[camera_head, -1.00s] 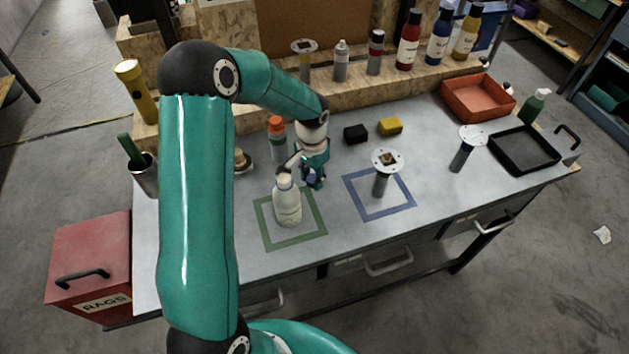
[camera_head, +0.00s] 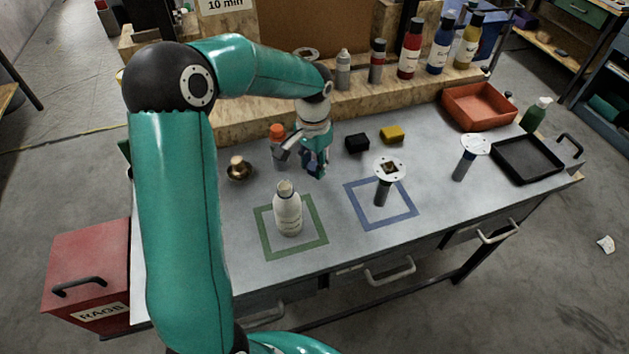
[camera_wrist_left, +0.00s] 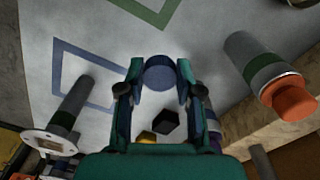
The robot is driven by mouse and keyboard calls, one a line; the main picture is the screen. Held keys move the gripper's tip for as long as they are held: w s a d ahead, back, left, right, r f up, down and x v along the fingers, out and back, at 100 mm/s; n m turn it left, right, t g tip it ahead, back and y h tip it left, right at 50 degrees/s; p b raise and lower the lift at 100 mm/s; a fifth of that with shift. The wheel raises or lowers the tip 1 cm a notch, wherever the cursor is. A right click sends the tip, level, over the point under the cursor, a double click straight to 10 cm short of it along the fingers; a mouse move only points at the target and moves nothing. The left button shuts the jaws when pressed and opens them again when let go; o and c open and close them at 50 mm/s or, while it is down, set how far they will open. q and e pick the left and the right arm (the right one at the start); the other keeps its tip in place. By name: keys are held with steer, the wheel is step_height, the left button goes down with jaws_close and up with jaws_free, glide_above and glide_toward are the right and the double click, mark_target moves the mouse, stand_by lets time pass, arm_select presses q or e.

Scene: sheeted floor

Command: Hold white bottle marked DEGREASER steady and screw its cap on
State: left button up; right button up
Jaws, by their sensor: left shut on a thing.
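A white bottle (camera_head: 288,214) stands upright inside the green taped square (camera_head: 316,222) in the head view. Its narrow tan neck shows no cap, and its label is too small to read. My left gripper (camera_head: 307,165) is behind and to the right of the bottle, apart from it. In the left wrist view the fingers (camera_wrist_left: 160,78) are shut on a round blue cap (camera_wrist_left: 159,74). The bottle is not in the left wrist view. My right gripper is in neither view.
An orange-topped bottle (camera_head: 277,139) stands close behind my left gripper. Black (camera_head: 356,142) and yellow (camera_head: 391,134) blocks lie to its right. A flanged post (camera_head: 382,190) stands in the blue square (camera_head: 409,208). A brass-coloured part (camera_head: 238,170) lies left. The bench front is clear.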

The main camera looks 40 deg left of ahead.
mark_target(313, 166)
arm_select(q)
step_height(313, 166, up, 12)
stand_by(0.3)
